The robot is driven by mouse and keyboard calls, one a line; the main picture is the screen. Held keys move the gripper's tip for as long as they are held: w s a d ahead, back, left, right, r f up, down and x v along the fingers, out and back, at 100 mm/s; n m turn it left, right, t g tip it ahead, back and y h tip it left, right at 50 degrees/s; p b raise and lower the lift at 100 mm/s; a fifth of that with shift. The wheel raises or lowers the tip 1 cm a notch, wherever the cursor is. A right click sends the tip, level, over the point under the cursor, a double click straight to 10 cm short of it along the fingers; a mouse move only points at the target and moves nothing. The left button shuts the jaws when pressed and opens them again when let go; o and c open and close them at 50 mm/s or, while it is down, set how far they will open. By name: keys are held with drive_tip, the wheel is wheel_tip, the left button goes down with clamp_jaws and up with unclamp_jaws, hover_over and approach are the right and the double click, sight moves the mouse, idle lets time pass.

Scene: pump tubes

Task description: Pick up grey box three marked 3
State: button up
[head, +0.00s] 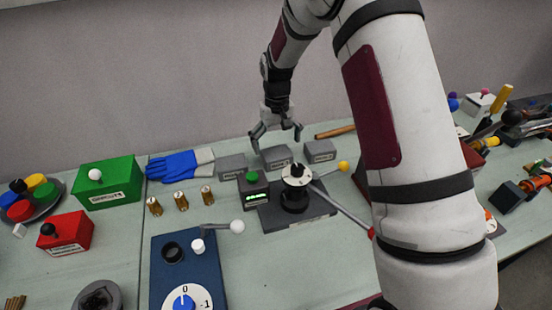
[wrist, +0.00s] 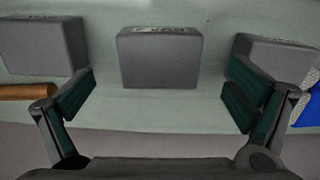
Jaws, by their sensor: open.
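Three grey boxes stand in a row at the back of the table: a left one (head: 233,166), a middle one (head: 276,158) and a right one (head: 320,151). Their labels are too small or cut off to read, so I cannot tell which is marked 3. My gripper (head: 277,138) is open and empty, pointing down above the middle box. In the wrist view the middle box (wrist: 160,62) lies centred between the spread fingers, apart from both. The right box (wrist: 42,48) shows at the left there, and the left box (wrist: 280,58) is partly hidden behind a finger.
A wooden handle (head: 335,131) lies behind the right box. Blue gloves (head: 180,165) lie left of the boxes. A small box with a green button (head: 253,189) and a dark-based lever device (head: 296,200) stand in front. My arm covers part of the table's right.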

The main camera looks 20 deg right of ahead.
sight(276, 153)
drive_tip(key=shift+w+f+b, duration=0.15)
drive_tip(key=shift+f+b, duration=0.5)
drive_tip(key=shift+f, duration=2.05)
drive_tip(key=shift+c, duration=0.5)
drive_tip(key=shift+r, duration=0.1)
drive_tip(key=c, duration=1.3)
